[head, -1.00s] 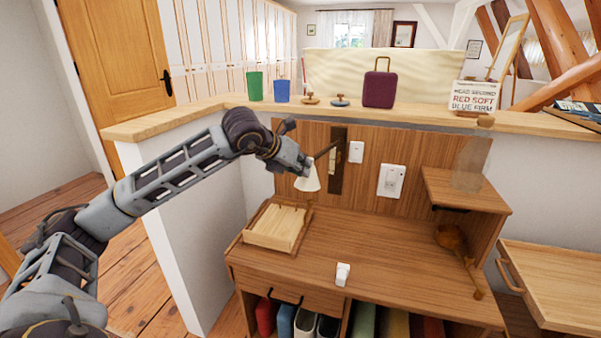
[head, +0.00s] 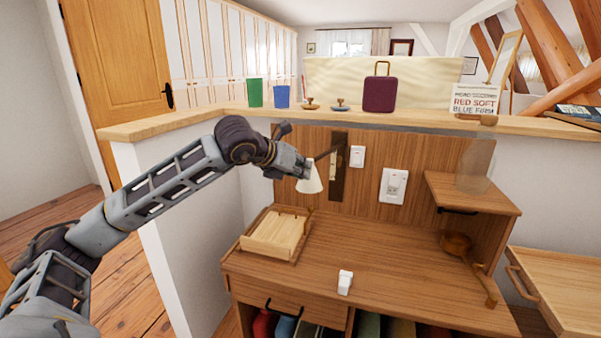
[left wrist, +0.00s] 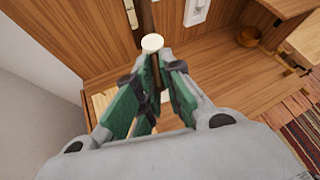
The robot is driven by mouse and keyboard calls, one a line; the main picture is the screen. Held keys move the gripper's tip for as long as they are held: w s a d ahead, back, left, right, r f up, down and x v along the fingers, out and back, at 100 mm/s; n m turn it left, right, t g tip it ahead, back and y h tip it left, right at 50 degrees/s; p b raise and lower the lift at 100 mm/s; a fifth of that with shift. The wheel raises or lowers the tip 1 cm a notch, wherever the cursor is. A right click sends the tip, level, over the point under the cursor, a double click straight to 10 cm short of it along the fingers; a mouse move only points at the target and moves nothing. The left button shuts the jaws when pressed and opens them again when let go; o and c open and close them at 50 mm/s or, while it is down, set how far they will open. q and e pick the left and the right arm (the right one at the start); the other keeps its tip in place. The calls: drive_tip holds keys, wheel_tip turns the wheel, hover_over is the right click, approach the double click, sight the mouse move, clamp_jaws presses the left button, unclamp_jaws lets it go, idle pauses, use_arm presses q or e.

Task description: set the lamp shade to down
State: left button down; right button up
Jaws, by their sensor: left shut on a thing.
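The lamp has a small white conical shade (head: 311,181) on a dark arm that comes from a dark plate (head: 339,160) on the wooden back panel. In the head view the shade hangs with its wide end downward, above the desk. My left gripper (head: 305,171) is at the top of the shade and is shut on the lamp; its fingers partly hide the shade's top. In the left wrist view a round pale end (left wrist: 152,43) of the lamp shows just beyond the green-padded fingers (left wrist: 155,68). My right gripper is in neither view.
A wooden tray (head: 247,245) lies on the desk (head: 375,262) below the lamp, with a small white object (head: 345,282) near the front edge. White switch plates (head: 394,186) are right of the lamp. Cups and a purple case (head: 380,94) stand on the ledge above.

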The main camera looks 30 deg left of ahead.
use_arm(q)
drive_tip(key=shift+r, duration=0.2)
drive_tip(key=c, duration=1.5)
unclamp_jaws()
drive_tip(key=shift+w+f, duration=0.1)
drive_tip(key=shift+f, duration=0.05)
drive_tip(key=shift+s, duration=0.2)
drive_tip(key=shift+a+v, duration=0.1)
drive_tip(key=shift+v, duration=0.95)
drive_tip(key=shift+a+v, duration=0.15)
drive_tip(key=shift+v, duration=0.85)
drive_tip(key=shift+s+d+r, duration=0.15)
drive_tip(key=shift+s+r, duration=0.6)
drive_tip(key=shift+s, duration=0.25)
